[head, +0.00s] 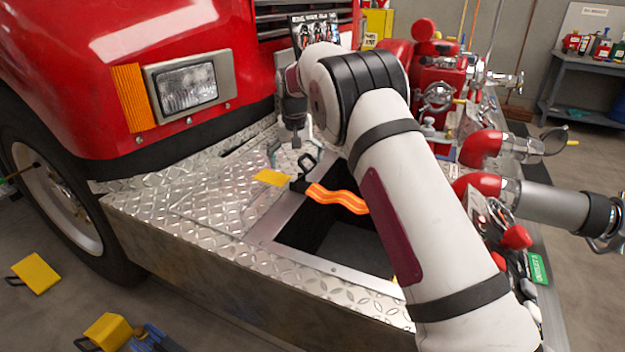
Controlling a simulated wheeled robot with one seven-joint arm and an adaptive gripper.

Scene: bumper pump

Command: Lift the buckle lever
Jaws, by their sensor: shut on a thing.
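An orange strap (338,198) lies across the dark opening in the bumper deck. A small black buckle (300,185) sits at its left end, by the opening's edge. A black loop-shaped lever (307,162) stands up from the buckle. My gripper (297,144) points down at the lever from above, its fingers closed together at the lever's top. The contact itself is too small to see clearly. My forearm hides the strap's right end and part of the opening.
The diamond-plate deck (180,200) surrounds the opening (320,225). A yellow piece (271,177) lies left of the buckle. The red truck front (110,60) rises behind at left. Red and chrome pump fittings (485,148) crowd the right side. Yellow blocks (36,273) lie on the floor.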

